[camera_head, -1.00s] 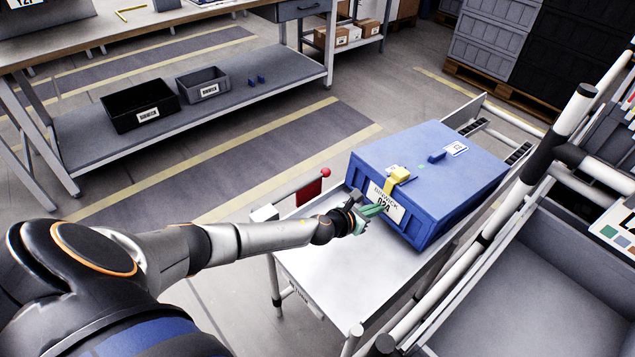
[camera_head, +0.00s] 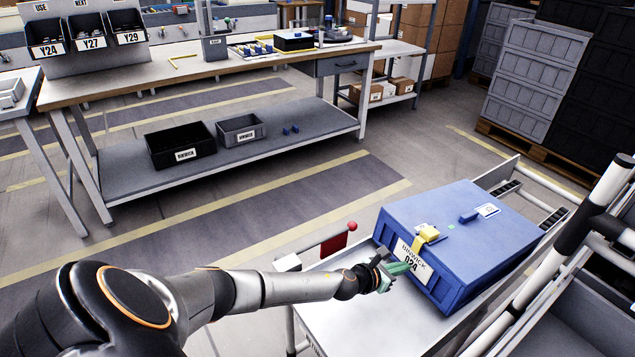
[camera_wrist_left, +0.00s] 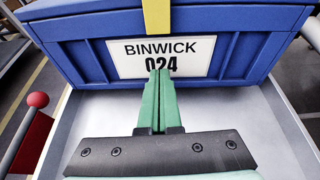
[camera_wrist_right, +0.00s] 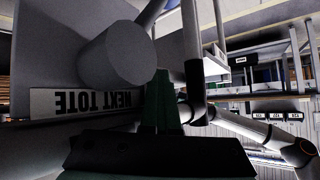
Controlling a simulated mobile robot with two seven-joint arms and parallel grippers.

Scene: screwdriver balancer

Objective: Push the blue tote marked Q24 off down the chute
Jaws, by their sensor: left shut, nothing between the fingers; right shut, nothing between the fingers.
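The blue tote (camera_head: 465,235) rests on a metal chute table (camera_head: 365,318) at the right of the head view. Its near end carries a white BINWICK label (camera_wrist_left: 205,58); the line below reads like Q24, partly covered by my fingertips. A yellow clasp (camera_head: 427,236) sits at its top edge. My left gripper (camera_head: 398,269) is shut and empty, with its green fingertips (camera_wrist_left: 160,76) at the label; I cannot tell whether they touch. My right gripper (camera_wrist_right: 160,78) is shut and empty, dark in its own wrist view and outside the head view.
A red flag with a ball (camera_head: 352,226) stands at the table's left edge. Rails and a post (camera_head: 590,215) run along the right. A workbench (camera_head: 225,62) with bins lies beyond floor strips. In the right wrist view a NEXT TOTE sign (camera_wrist_right: 85,102) is close by.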

